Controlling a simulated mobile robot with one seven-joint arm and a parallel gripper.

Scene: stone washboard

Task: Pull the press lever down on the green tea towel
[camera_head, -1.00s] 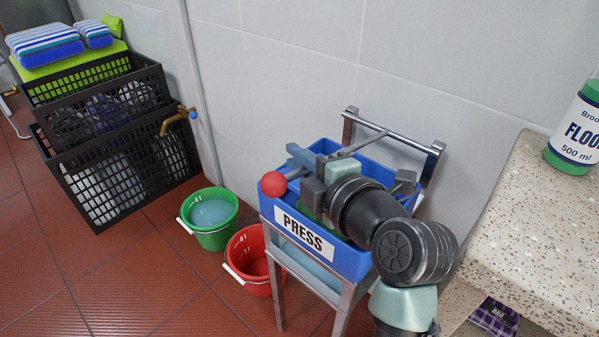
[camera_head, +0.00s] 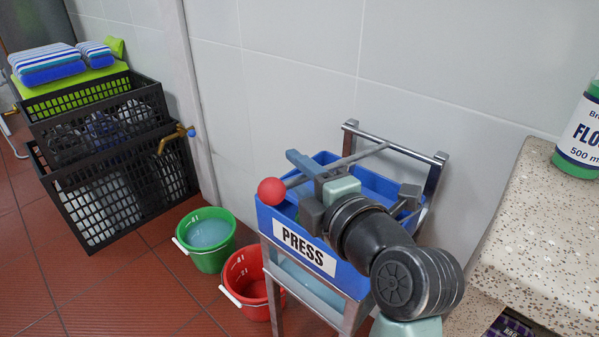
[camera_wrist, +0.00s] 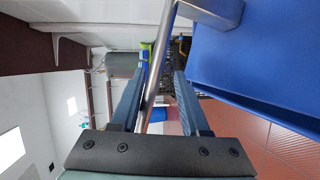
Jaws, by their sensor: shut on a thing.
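The press lever (camera_head: 325,170) is a grey metal rod with a red ball (camera_head: 271,191) at its left end. It slants over the blue tub (camera_head: 352,283) of the press, which has a white PRESS label. My gripper (camera_head: 307,185) is shut on the rod just right of the ball, with one finger on each side. In the wrist view, the rod (camera_wrist: 160,65) runs between the two fingers. The lever is raised above the tub's rim. The green tea towel cannot be made out clearly; my gripper and arm hide much of the tub's inside.
A metal frame (camera_head: 434,180) carries the tub near the tiled wall. Green (camera_head: 207,238) and red (camera_head: 250,283) buckets stand on the floor to its left. Black crates (camera_head: 110,190) stand farther left. A speckled counter (camera_head: 535,240) with a bottle (camera_head: 580,140) is at right.

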